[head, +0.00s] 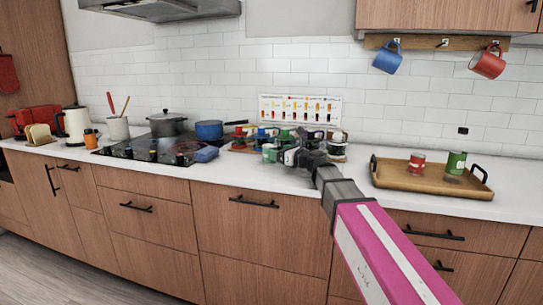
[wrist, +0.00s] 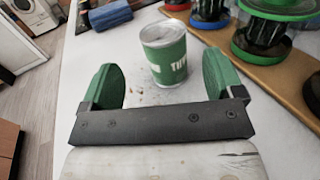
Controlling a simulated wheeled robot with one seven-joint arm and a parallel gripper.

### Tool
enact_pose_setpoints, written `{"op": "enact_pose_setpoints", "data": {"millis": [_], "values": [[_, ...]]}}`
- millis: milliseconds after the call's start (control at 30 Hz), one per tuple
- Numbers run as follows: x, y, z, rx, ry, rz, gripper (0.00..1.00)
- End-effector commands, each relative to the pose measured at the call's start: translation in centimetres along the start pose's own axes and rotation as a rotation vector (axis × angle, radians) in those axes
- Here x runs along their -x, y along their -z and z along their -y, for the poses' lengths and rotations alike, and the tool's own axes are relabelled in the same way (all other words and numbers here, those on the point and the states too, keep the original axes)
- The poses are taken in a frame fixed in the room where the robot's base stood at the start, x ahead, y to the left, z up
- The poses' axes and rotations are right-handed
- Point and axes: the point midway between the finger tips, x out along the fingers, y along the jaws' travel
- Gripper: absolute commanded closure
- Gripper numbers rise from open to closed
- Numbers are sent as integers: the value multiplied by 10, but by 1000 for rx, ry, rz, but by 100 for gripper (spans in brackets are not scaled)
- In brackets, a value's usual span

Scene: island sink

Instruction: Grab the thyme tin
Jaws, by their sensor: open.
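The thyme tin (wrist: 166,58), a green and white can with a grey top and partly readable lettering, stands upright on the white counter in the wrist view. My gripper (wrist: 163,66) is open, with one green finger on each side of the tin. There is a visible gap on the left; on the right the finger is close to the tin, and contact is hard to tell. In the head view the tin (head: 268,153) is small, just left of my gripper (head: 287,156).
A wooden rack (wrist: 284,83) with several colour-lidded jars stands close on the right in the wrist view. A blue object (wrist: 108,15) lies beyond my left finger. In the head view a wooden tray (head: 405,183) with a red can (head: 417,163) and a green can (head: 455,162) sits right.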

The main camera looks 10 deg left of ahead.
Motion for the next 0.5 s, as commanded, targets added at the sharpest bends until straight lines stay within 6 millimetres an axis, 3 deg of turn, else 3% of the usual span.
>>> {"op": "enact_pose_setpoints", "data": {"millis": [67,267,500], "values": [[-13,0,1,0,-1,0,13],[-23,-1,2,0,-1,0,13],[-56,-4,7,-1,-1,0,13]]}}
